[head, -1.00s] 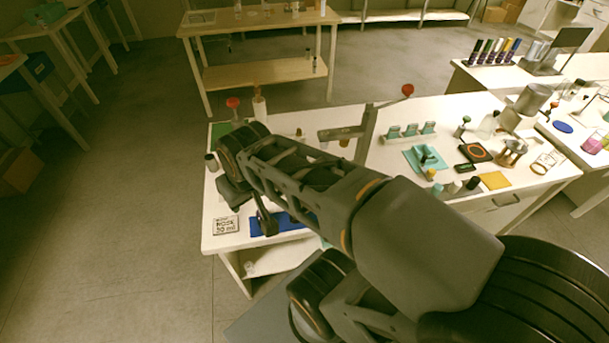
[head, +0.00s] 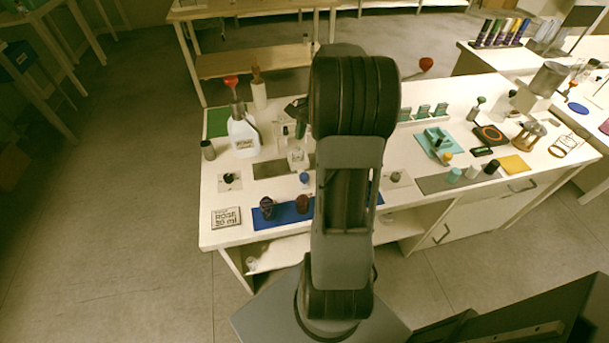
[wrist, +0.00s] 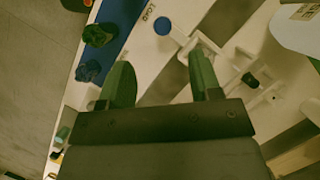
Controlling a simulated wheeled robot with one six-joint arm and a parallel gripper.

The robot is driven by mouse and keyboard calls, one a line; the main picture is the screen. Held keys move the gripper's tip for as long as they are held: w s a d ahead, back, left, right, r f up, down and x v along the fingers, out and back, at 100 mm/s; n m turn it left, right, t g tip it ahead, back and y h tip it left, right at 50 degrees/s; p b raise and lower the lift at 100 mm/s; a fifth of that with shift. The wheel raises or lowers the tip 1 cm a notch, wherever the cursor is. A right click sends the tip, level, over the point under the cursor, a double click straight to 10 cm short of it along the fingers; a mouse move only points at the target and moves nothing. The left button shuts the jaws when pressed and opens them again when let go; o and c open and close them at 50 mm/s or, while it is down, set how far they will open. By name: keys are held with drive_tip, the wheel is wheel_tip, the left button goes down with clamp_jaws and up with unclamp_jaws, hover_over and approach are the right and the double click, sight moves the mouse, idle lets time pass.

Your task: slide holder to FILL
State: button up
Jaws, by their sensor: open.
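My gripper (wrist: 160,74) is open and empty. In the wrist view its fingers point toward the holder, with the knob beyond the gap between them. I cannot tell the height gap. I can read no FILL mark.
A white jug (head: 243,138) with a red-topped funnel stands behind left. A teal tray (head: 427,149) and small bottles fill the table's right part.

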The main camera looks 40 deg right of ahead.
sight(304, 175)
drive_tip(key=x, duration=0.4)
drive_tip(key=d+x, duration=0.1)
drive_tip(key=x, duration=0.2)
drive_tip(key=d+f+b+x, duration=0.1)
drive_tip(key=x, duration=0.3)
drive_tip(key=shift+w+a+f, duration=0.1)
drive_tip(key=shift+w+f, duration=0.15)
drive_tip(key=shift+w, duration=0.05)
drive_tip(key=shift+s+a+f, duration=0.15)
drive_tip(key=shift+a+f, duration=0.1)
drive_tip(key=shift+f, duration=0.45)
drive_tip(key=shift+c, duration=0.2)
clamp_jaws()
